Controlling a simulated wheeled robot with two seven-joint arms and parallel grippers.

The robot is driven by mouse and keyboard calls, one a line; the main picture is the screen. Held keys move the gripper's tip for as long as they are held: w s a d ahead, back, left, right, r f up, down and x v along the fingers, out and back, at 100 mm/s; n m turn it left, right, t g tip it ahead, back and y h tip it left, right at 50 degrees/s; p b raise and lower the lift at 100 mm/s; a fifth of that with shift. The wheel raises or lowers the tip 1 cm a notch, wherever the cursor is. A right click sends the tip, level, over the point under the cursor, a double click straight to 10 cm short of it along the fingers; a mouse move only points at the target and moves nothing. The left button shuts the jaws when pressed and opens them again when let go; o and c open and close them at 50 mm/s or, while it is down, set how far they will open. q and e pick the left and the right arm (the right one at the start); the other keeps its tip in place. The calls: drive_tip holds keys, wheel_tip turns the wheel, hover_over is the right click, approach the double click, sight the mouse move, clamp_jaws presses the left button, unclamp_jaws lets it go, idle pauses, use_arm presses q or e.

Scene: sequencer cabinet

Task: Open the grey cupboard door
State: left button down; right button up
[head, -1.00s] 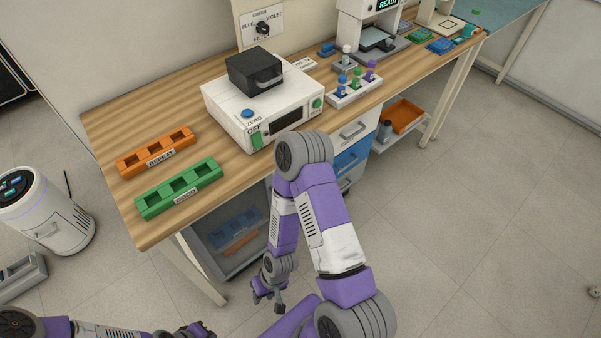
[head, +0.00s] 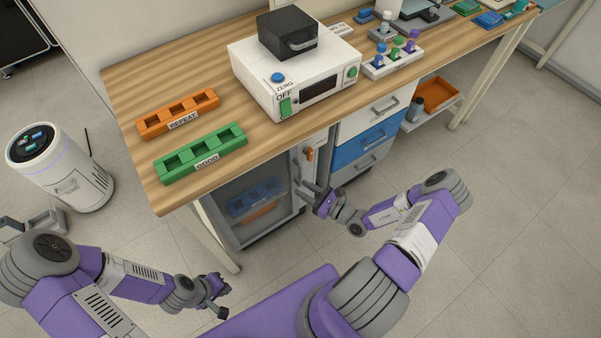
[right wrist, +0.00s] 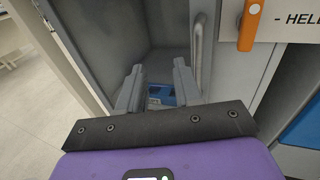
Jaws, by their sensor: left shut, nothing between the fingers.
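The grey cupboard (head: 245,226) is under the bench, with a blue rack and an orange item visible inside its dark front. Its grey upright handle (right wrist: 198,45) shows in the right wrist view. An orange latch (right wrist: 249,24) is to the right of the handle; it also shows in the head view (head: 309,154). My right gripper (head: 311,190) is in front of the cupboard's right side. In the right wrist view its fingers (right wrist: 158,85) are apart, with the handle just beyond the right finger; contact cannot be told. My left gripper (head: 222,299) is shut and empty, low at left.
White and blue drawers (head: 366,145) stand right of the cupboard. The wooden bench top (head: 225,155) overhangs it, bearing a white device (head: 255,75) and green (head: 200,153) and orange (head: 178,113) racks. A bench leg (head: 218,236) stands left. The floor in front is clear.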

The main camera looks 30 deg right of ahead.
sight(301, 173)
drive_tip(key=w, duration=0.2)
drive_tip(key=w+d+m+t+h+b, duration=0.1)
drive_tip(key=w, duration=0.2)
drive_tip(key=w+d+m+h+b, duration=0.1)
drive_tip(key=w, duration=0.1)
drive_tip(key=shift+w, duration=0.35)
clamp_jaws()
